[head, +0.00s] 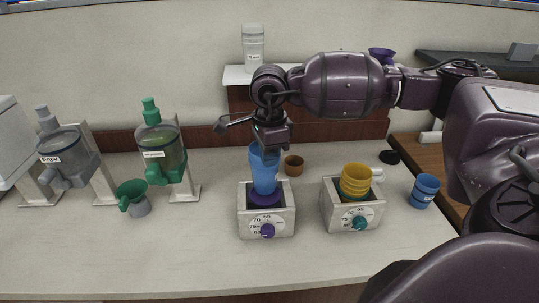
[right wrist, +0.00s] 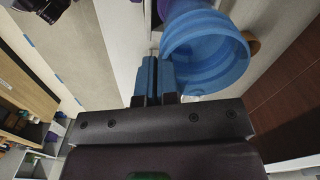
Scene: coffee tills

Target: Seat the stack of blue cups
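A tall blue cup stack (head: 264,172) stands nearly upright over the box with the purple dial (head: 281,222). Its lower end is at the purple ring (head: 264,199) on that box; I cannot tell whether it rests fully inside. My right gripper (head: 268,147) is at the stack's top. In the right wrist view the fingers (right wrist: 157,78) are close together at the rim of the open blue cup (right wrist: 205,52), and appear shut on its wall. A second, shorter blue cup stack (head: 424,191) stands apart at the right. My left gripper is not in view.
A box with a teal dial (head: 345,217) holds yellow cups (head: 355,179). A small brown cup (head: 293,165) stands behind the boxes. Dispensers (head: 163,160) and a green funnel cup (head: 132,194) stand left. The counter front (head: 180,255) is clear.

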